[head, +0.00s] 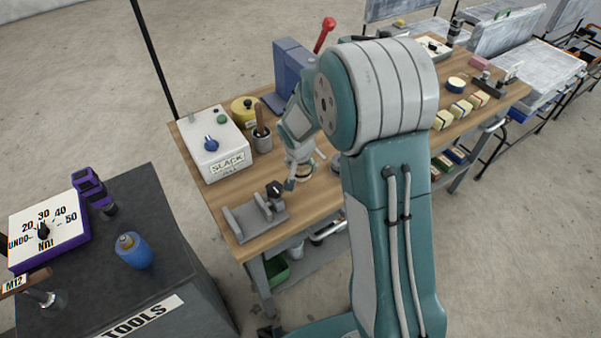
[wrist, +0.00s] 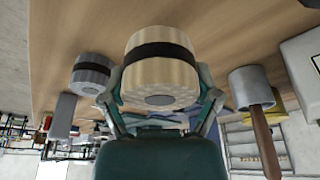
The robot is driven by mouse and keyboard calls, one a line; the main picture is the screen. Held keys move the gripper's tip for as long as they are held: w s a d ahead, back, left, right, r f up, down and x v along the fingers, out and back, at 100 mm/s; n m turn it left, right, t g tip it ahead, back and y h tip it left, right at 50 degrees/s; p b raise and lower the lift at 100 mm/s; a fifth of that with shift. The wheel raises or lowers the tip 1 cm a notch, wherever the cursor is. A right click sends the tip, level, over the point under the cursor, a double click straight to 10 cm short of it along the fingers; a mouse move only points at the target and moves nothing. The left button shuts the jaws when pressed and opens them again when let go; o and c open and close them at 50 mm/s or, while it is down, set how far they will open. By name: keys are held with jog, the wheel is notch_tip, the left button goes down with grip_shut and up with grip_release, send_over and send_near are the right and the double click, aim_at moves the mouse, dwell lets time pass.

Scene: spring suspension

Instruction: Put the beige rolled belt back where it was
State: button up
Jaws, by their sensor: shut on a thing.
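The beige rolled belt (wrist: 160,72) is a ribbed cream roll with a dark band around it, large in the middle of the wrist view. My gripper (wrist: 165,98) is shut on it, with one finger on each side. In the head view my gripper (head: 300,175) is low over the wooden workbench (head: 245,215), and only a small part of the belt (head: 305,171) shows at its end. I cannot tell whether the belt touches the bench. A grey roll with a dark band (wrist: 90,72) stands beside it in the wrist view.
A SLACK box (head: 212,147), a cup with a wooden-handled tool (head: 262,140) and a yellow round container (head: 243,110) are left of my gripper. A grey metal fixture (head: 257,215) is in front. A blue press with a red lever (head: 292,70) stands behind. Beige blocks (head: 460,110) are further right.

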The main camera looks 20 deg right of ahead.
aim_at(300, 173)
jog(key=shift+w+f, duration=0.4)
jog(key=shift+f, duration=0.05)
jog(key=x, duration=0.3)
jog(key=shift+s+a+f, duration=0.25)
jog(key=o, duration=1.1)
jog(key=shift+f, duration=0.1)
